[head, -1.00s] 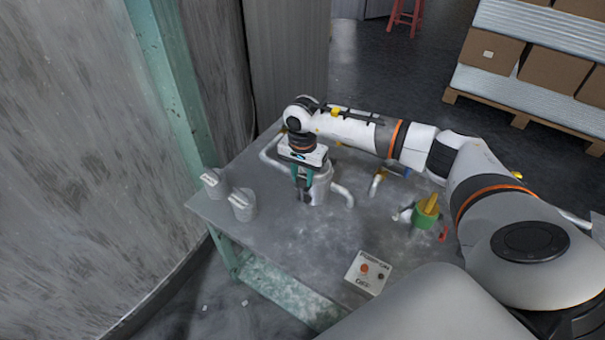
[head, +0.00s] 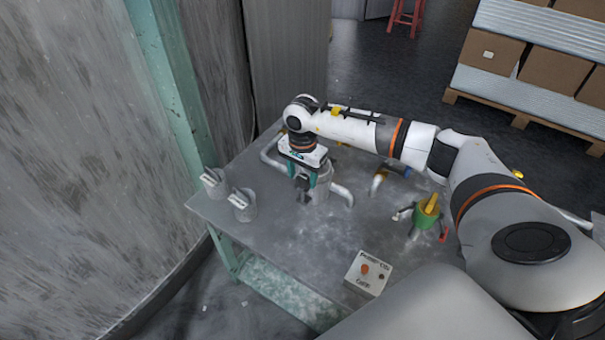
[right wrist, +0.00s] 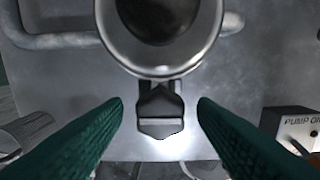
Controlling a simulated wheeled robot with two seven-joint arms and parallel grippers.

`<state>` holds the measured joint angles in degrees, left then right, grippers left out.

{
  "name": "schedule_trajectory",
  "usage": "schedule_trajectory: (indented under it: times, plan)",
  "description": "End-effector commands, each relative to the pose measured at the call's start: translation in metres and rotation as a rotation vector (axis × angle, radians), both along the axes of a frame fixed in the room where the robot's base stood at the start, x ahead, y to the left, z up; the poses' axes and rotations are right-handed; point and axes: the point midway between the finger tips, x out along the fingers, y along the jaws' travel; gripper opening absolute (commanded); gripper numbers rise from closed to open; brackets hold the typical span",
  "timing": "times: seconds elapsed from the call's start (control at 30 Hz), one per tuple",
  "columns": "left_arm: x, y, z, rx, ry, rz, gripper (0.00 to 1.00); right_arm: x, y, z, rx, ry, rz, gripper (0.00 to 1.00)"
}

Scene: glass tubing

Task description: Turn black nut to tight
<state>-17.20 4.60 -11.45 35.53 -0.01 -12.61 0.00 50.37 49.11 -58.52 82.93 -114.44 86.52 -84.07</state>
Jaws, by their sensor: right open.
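The black nut (right wrist: 160,110) sits on the side of a round metal vessel (right wrist: 160,62) in the right wrist view, with its broad lower end pointing down the picture. My right gripper (right wrist: 160,108) is open, with one green finger on each side of the nut and a clear gap on both sides. In the head view my right gripper (head: 304,177) points down at the vessel (head: 323,187), and the dark nut (head: 302,187) shows between its fingers. The gripper partly hides the vessel there. My left gripper is out of view.
Bent metal pipes (head: 343,193) run from the vessel. Two grey containers (head: 243,207) stand at the table's left edge. The table's middle front is clear.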

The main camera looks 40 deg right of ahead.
Motion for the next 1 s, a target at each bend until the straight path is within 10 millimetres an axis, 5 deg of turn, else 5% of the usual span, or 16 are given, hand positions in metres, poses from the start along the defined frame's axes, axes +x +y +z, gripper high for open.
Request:
schedule_trajectory:
  times: [0.23,0.7,1.0]
  plan:
    - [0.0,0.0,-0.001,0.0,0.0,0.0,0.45,0.001,0.0,0.018,0.0,-0.004,0.002,0.53]
    - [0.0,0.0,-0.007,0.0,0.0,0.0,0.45,0.001,0.0,0.107,0.0,-0.003,0.0,0.53]
    - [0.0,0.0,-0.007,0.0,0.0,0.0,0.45,0.0,0.0,0.12,0.0,0.0,-0.001,0.53]
